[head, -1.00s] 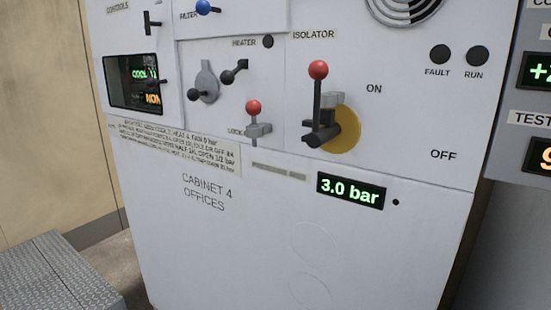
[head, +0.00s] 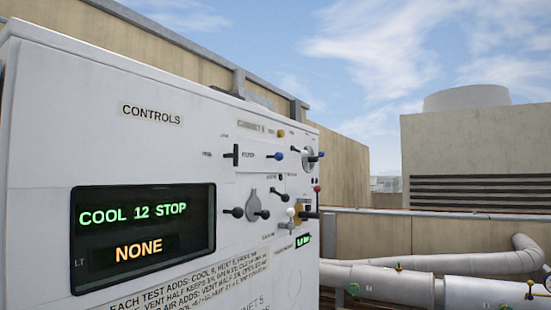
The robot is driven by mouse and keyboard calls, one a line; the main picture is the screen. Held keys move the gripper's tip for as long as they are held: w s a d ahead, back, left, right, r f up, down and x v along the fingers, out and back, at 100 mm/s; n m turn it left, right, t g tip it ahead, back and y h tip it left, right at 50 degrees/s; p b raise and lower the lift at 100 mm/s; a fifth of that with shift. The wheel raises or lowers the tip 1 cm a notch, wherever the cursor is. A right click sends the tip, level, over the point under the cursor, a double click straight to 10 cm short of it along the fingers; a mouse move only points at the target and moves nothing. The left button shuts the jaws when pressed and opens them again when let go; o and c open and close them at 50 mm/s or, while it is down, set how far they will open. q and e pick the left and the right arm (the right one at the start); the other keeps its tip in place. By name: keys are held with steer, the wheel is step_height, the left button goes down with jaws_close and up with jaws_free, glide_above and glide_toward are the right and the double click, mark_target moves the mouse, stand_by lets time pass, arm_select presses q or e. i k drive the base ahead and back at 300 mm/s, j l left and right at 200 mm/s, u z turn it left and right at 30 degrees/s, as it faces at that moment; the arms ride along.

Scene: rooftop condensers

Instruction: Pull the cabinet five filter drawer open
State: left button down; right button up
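A white cabinet (head: 100,160) fills the left of the head view, seen at a slant. Its lower lettering is cut by the bottom edge and ends in a 5. A small label that seems to read FILTER (head: 248,155) is on its front, with a blue-ended handle (head: 277,156) beside it. The drawer's outline is too small to make out, and I cannot tell whether it stands out from the front. Neither of my grippers is in view.
A display (head: 145,235) reads COOL 12 STOP and NONE. Dark-knobbed levers (head: 252,205), a red knob (head: 317,187) and a yellow knob (head: 281,133) crowd the front. Grey pipes (head: 385,285) run behind at right. A louvred unit (head: 480,160) stands farther back.

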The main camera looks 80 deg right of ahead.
mark_target(255, 156)
steer(key=z, duration=2.35)
